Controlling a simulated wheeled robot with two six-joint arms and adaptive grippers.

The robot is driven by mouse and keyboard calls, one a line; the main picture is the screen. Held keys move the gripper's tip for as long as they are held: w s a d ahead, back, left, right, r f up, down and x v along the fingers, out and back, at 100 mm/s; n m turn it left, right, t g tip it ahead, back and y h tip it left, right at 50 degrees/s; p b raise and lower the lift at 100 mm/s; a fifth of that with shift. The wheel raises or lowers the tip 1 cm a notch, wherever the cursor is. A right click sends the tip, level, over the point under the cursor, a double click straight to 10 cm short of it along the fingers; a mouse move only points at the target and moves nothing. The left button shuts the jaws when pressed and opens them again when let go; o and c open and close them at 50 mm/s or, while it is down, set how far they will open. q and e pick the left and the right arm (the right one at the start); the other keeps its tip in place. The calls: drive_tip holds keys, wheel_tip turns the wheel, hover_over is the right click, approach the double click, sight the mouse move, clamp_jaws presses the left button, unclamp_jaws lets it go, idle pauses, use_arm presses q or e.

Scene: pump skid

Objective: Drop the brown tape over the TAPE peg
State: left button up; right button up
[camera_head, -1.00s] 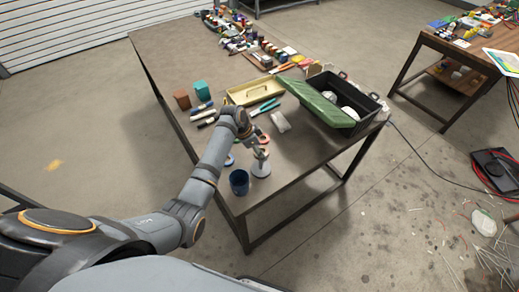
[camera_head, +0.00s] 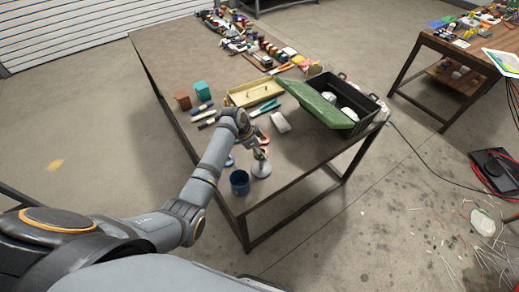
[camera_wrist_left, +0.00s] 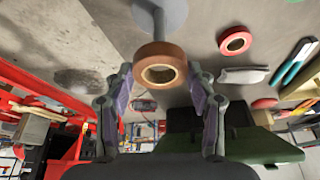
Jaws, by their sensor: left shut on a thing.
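The brown tape (camera_wrist_left: 160,66) is a ring held between the two fingertips of my left gripper (camera_wrist_left: 160,85) in the left wrist view. The TAPE peg (camera_wrist_left: 159,22) is a pale post on a round grey base, just beyond the tape in that view. In the head view the peg's base (camera_head: 261,169) stands near the table's front edge, with my left gripper (camera_head: 258,151) close above it. The tape is small there, and I cannot tell whether the post enters its hole. My right gripper is not in view.
An open black toolbox (camera_head: 357,100) with a green lid is at the right. Bare tabletop lies between peg and toolbox.

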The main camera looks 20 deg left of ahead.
use_arm(q)
drive_tip(key=shift+f, duration=0.4)
idle(0.3)
drive_tip(key=o, duration=1.1)
drive_tip(key=shift+r, duration=0.1)
drive_tip(key=v, duration=1.2)
